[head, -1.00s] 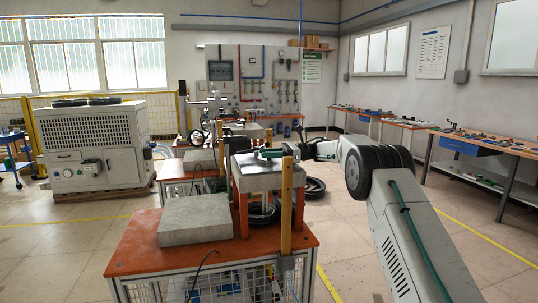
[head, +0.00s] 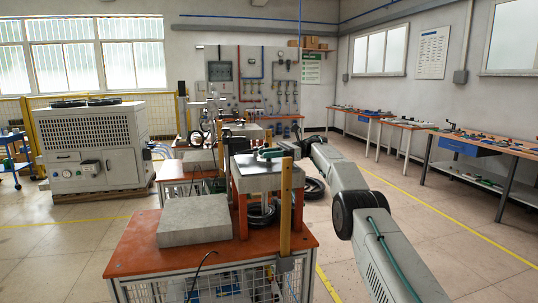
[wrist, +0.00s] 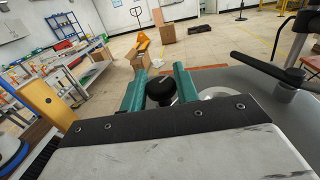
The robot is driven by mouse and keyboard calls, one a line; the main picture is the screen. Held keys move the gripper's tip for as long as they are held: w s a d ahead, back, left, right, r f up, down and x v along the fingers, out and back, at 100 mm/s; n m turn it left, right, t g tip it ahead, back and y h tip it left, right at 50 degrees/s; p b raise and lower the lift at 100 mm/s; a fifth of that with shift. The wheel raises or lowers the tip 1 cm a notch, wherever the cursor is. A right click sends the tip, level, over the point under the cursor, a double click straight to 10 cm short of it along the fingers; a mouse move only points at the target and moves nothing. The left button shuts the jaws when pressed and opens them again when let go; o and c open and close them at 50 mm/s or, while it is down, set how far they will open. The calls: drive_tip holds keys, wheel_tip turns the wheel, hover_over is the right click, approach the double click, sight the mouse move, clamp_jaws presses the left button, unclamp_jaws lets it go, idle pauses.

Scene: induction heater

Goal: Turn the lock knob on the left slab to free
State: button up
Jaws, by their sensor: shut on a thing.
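In the wrist view, my gripper (wrist: 161,75) has its two teal fingers on either side of a round black knob (wrist: 160,92), shut on it. The knob stands beside a pale round disc (wrist: 218,93) on a grey surface (wrist: 245,82). In the head view my gripper (head: 268,153) is small, at the raised slab (head: 258,168) on the orange-legged stand; the knob cannot be made out there. The knob's lock or free marking cannot be read.
A black lever handle (wrist: 268,70) stands to the right of the knob in the wrist view. A yellow post (head: 285,205) rises close in front of the raised slab. A lower grey slab (head: 194,222) lies on the orange table (head: 135,255).

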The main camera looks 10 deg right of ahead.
drive_tip(key=o, duration=0.9)
drive_tip(key=shift+a, duration=0.1)
drive_tip(key=shift+o, duration=0.2)
drive_tip(key=shift+w+r+m+t, duration=0.2)
drive_tip(key=shift+m+t, duration=0.2)
drive_tip(key=shift+t, duration=0.3)
drive_tip(key=shift+f+m+t, duration=0.1)
drive_tip(key=shift+m+t, duration=0.2)
drive_tip(key=shift+t, duration=0.1)
